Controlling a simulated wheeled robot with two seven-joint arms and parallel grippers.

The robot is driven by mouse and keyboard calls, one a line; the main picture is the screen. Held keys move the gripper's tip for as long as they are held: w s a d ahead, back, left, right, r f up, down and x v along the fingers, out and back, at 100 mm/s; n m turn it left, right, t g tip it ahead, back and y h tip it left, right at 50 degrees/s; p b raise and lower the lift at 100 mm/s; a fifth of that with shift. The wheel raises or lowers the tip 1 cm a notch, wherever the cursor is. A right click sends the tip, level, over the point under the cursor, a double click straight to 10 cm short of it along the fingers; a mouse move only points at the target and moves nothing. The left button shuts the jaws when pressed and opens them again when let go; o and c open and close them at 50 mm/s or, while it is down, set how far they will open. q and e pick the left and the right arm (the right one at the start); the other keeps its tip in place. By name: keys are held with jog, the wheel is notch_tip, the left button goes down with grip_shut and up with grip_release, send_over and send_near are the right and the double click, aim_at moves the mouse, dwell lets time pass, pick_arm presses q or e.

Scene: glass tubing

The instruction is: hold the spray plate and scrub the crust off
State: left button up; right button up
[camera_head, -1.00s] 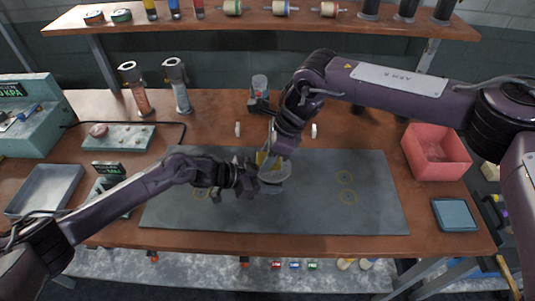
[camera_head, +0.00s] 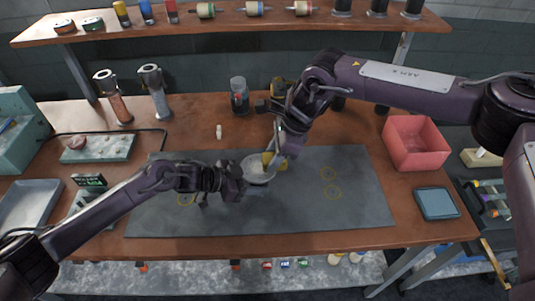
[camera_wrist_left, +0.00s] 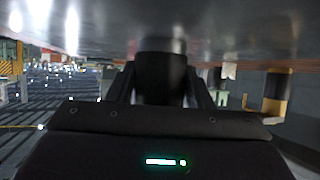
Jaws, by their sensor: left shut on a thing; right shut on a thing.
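The spray plate (camera_head: 257,170) is a pale grey round disc held above the dark mat, near its middle. My left gripper (camera_head: 243,186) is at the plate's lower left. In the left wrist view it is shut on a dark round stem (camera_wrist_left: 162,75) under the broad grey plate (camera_wrist_left: 240,25). My right gripper (camera_head: 278,153) is shut on a yellow scrubber (camera_head: 279,163) at the plate's right edge. Whether the scrubber touches the plate is hard to tell. Any crust on the plate is too small to make out.
The dark mat (camera_head: 350,215) is mostly clear, with yellow rings marked on it. A red bin (camera_head: 415,145) and a blue-grey tray (camera_head: 437,203) lie to the right. A glass jar (camera_head: 239,100) and two tubes stand behind. A metal tray (camera_head: 28,205) is at the left.

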aim_at(246, 171)
jog(key=shift+s+a+f, duration=0.1)
jog(key=shift+s+a, duration=0.05)
jog(key=shift+a, duration=0.75)
jog(key=shift+s+a+f, duration=0.1)
jog(key=shift+s+a, duration=0.1)
jog(key=shift+a, duration=0.75)
jog(key=shift+s+a+f, duration=0.1)
jog(key=shift+s+a, duration=0.05)
jog(key=shift+a, duration=0.75)
jog(key=shift+s+a+r, duration=0.1)
jog(key=shift+s+a, duration=0.05)
jog(key=shift+a, duration=0.6)
jog(key=shift+a+r, duration=0.15)
jog(key=shift+a, duration=0.05)
jog(key=shift+c, duration=0.4)
jog(key=shift+d, duration=0.1)
jog(key=shift+w+d+r, duration=0.1)
jog(key=shift+w+d, duration=0.1)
jog(key=shift+d, duration=0.55)
jog(key=shift+w+d+r, duration=0.1)
jog(key=shift+w+d, duration=0.05)
jog(key=shift+d, duration=0.6)
jog(key=shift+w+d+f, duration=0.1)
jog(key=shift+d, duration=0.95)
jog(key=shift+w+d+f, duration=0.1)
jog(key=shift+d, duration=0.95)
jog(key=shift+r, duration=0.1)
jog(key=shift+r, duration=2.95)
